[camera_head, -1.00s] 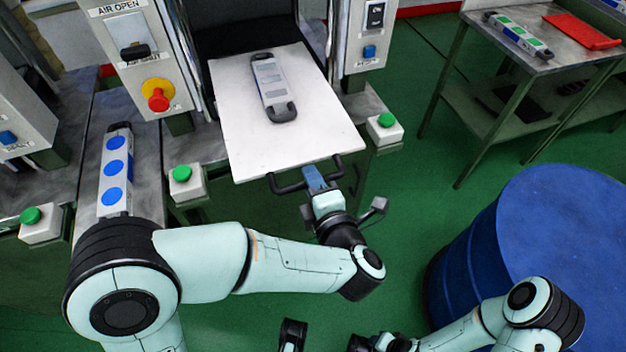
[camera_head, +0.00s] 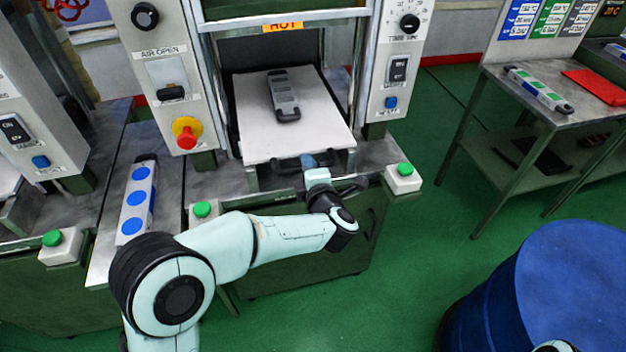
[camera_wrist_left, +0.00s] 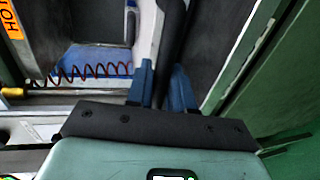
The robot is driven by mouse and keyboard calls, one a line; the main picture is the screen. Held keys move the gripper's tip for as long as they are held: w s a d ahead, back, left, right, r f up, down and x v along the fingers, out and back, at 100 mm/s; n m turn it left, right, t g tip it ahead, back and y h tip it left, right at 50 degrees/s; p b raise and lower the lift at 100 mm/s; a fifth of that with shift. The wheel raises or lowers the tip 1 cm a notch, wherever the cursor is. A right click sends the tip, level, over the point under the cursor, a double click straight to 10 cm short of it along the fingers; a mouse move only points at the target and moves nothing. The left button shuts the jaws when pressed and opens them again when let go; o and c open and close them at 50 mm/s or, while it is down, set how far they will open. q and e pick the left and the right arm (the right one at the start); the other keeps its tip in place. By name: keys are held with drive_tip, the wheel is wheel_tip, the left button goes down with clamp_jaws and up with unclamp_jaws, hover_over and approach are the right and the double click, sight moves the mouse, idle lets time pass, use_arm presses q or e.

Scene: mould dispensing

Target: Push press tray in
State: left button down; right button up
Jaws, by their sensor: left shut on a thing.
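The press tray (camera_head: 262,138) is a white plate partly inside the press opening, its front part sticking out towards me. A grey mould (camera_head: 284,95) with black ends lies on it. The tray's black handle (camera_head: 286,167) runs along its front edge. My left gripper (camera_head: 307,160) is at the handle, shut on it. In the left wrist view my blue fingers (camera_wrist_left: 161,88) stand on either side of the dark handle bar (camera_wrist_left: 172,40). My right gripper is out of view.
The press frame has a red-yellow stop knob (camera_head: 186,132) on the left and a switch panel (camera_head: 398,70) on the right. Green buttons (camera_head: 404,170) flank the tray. A blue drum (camera_head: 570,285) stands at lower right. A side table (camera_head: 545,110) is at upper right.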

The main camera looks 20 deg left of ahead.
use_arm(q)
drive_tip(key=shift+w+a, duration=0.25)
drive_tip(key=shift+w, duration=0.2)
drive_tip(key=c, duration=1.1)
unclamp_jaws()
drive_tip(key=shift+c, duration=0.2)
drive_tip(key=shift+s+d, duration=0.1)
drive_tip(key=p+v, duration=0.1)
drive_tip(key=v, duration=1.2)
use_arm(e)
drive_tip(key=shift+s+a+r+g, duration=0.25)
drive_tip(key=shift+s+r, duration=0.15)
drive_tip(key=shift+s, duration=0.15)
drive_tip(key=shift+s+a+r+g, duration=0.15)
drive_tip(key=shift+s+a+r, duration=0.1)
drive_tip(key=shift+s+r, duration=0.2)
use_arm(q)
drive_tip(key=shift+s+r, duration=0.1)
